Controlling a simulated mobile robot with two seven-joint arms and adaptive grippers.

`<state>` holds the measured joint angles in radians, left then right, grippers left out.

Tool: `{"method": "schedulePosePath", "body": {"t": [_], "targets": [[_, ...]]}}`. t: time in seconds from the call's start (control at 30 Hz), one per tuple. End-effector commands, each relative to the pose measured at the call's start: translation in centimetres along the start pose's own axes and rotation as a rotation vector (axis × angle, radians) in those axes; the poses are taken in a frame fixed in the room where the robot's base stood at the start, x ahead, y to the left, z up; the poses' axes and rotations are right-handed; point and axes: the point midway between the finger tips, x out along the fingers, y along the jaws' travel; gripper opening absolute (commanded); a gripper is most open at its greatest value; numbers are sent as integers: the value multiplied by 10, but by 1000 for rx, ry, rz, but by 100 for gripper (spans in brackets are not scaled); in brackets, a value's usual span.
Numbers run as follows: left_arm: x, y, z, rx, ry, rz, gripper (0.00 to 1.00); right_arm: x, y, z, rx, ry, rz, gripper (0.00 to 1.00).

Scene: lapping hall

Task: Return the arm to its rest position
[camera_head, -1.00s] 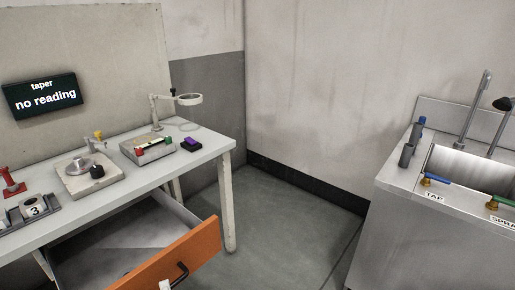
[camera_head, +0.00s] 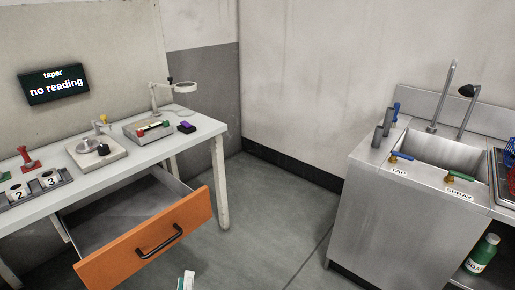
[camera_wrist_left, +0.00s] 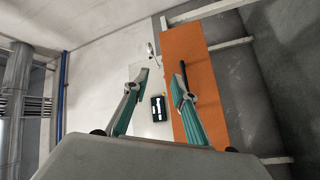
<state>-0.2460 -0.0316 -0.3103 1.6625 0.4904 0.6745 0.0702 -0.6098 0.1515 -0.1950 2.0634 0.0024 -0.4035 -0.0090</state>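My left gripper (camera_wrist_left: 160,80) shows in the left wrist view with its two teal-sided fingers spread apart and nothing between the fingertips. In the head view only a small pale and teal tip of the left gripper (camera_head: 186,281) shows at the bottom edge, in front of the open drawer. The orange drawer front (camera_head: 120,254) with its black handle (camera_head: 160,243) is pulled out under the bench. The orange front also shows in the left wrist view (camera_wrist_left: 192,48), beyond the fingers. The gripper appears apart from the handle. My right gripper is in neither view.
The bench (camera_head: 150,152) holds a red stamp-like tool (camera_head: 27,160), a numbered rack (camera_head: 35,187), and a magnifier (camera_head: 180,87). A steel sink unit (camera_head: 375,215) stands right, with a green bottle (camera_head: 482,253) below. Floor between them is clear.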

Motion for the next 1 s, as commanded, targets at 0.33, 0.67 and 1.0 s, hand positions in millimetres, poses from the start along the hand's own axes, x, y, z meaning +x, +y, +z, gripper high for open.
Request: {"method": "schedulePosePath", "body": {"t": [0.33, 0.67, 1.0], "targets": [[-98, -14, 31, 735, -568, 31, 26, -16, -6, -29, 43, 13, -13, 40], [-174, -67, 9, 1153, -882, -25, 26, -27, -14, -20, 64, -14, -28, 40], [-178, -71, 8, 1172, -898, -29, 26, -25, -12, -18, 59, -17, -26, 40]]}}
